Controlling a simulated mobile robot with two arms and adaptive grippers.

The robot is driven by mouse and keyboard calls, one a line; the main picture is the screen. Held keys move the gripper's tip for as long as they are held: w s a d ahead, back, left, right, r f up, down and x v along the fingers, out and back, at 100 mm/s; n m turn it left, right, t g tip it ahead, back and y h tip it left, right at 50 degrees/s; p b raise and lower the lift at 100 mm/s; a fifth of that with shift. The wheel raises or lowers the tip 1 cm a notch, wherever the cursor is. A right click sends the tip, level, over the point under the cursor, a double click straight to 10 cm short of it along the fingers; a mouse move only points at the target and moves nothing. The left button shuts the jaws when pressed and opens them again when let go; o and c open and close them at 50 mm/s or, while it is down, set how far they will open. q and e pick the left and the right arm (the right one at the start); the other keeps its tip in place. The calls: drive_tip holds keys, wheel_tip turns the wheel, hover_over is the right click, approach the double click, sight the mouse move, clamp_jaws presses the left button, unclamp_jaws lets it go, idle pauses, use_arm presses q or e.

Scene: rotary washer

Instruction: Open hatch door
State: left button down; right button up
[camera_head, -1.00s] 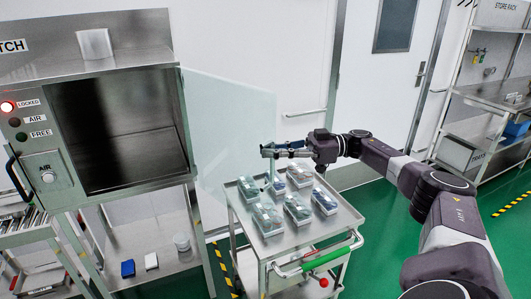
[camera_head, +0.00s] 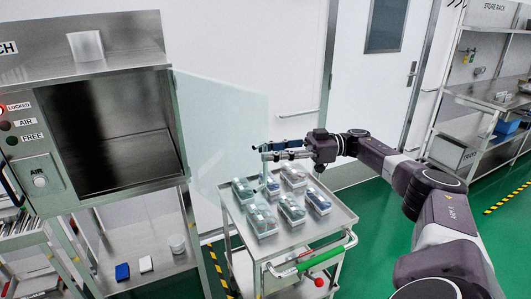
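The hatch (camera_head: 95,44) is a steel box at the left with a dark, empty chamber. Its hatch door (camera_head: 220,120), a pale see-through panel, stands swung open at the chamber's right side, angled out to the right. My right gripper (camera_head: 262,151) points left at the door's free edge, above the trolley. Its two fingers show with a gap between them and nothing visibly held. I cannot tell whether the fingertips touch the door. My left gripper is out of view.
A steel trolley (camera_head: 333,218) with several clear-lidded boxes stands below my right gripper. A control panel (camera_head: 36,172) is left of the chamber. A shelf under the hatch holds a blue block (camera_head: 122,271). Green floor is clear at the right.

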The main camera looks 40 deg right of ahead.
drive_tip(key=v, duration=0.6)
drive_tip(key=shift+s, duration=0.1)
idle(0.6)
